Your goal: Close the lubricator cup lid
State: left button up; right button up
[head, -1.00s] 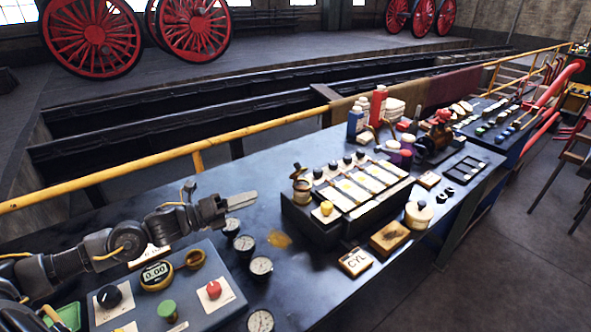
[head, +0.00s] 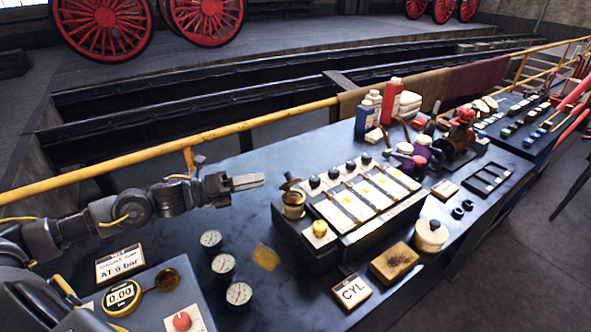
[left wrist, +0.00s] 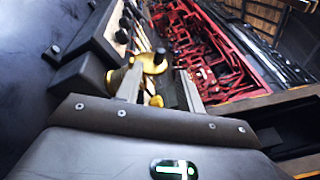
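The lubricator cup (head: 293,207) is a small brass cup at the near left corner of the lubricator box. Its brass lid (head: 290,185), with a dark knob, stands tilted up and open above the cup. In the left wrist view the lid (left wrist: 154,64) shows just beyond the fingertips, with the flared brass cup (left wrist: 116,78) partly behind the left finger. My left gripper (head: 262,180) points right at about lid height, just left of the cup, apparently not touching it. Its fingers (left wrist: 160,82) are apart with nothing held between them. My right gripper is out of view.
The lubricator box (head: 345,228) has several black knobs and a yellow knob (head: 320,229). Several gauges (head: 223,263) and a control panel lie below my left arm. Bench before the box is partly clear.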

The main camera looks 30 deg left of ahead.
aim_at(289, 173)
pick_arm(q)
jog(key=p+x, duration=0.3)
jog(key=x, duration=0.6)
jog(key=shift+w+r+p, duration=0.1)
jog(key=shift+r+p, duration=0.05)
jog(key=shift+p, duration=0.15)
jog(key=shift+x, duration=0.75)
jog(key=shift+d, duration=0.1)
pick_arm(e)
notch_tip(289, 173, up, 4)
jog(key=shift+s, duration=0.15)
pick_arm(q)
jog(key=shift+c, duration=0.4)
grip_shut()
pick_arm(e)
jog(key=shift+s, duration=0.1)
